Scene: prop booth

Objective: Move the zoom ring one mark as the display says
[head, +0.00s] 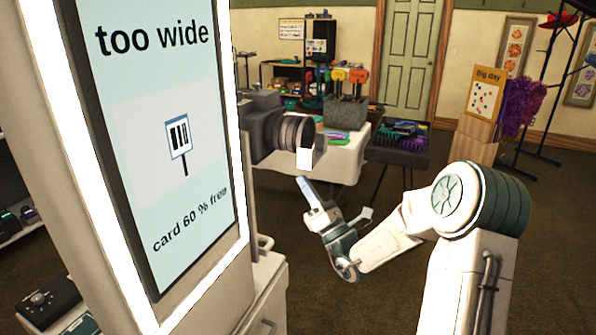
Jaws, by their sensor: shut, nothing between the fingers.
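The display (172,140) stands tall at the left and reads "too wide" above a drawing of a sign on a stick, with "card 60 % free" below. A dark camera (262,135) sticks out from behind its right edge. Its lens with the ridged zoom ring (292,132) faces right. Ring marks are too small to read.
A white-covered table (345,165) with a grey box of paddle props (345,112) stands behind the lens. A dark tray table (398,150) is to its right. A wooden stand (478,140) with a "Big day" sign is further right. Open floor lies around my arm.

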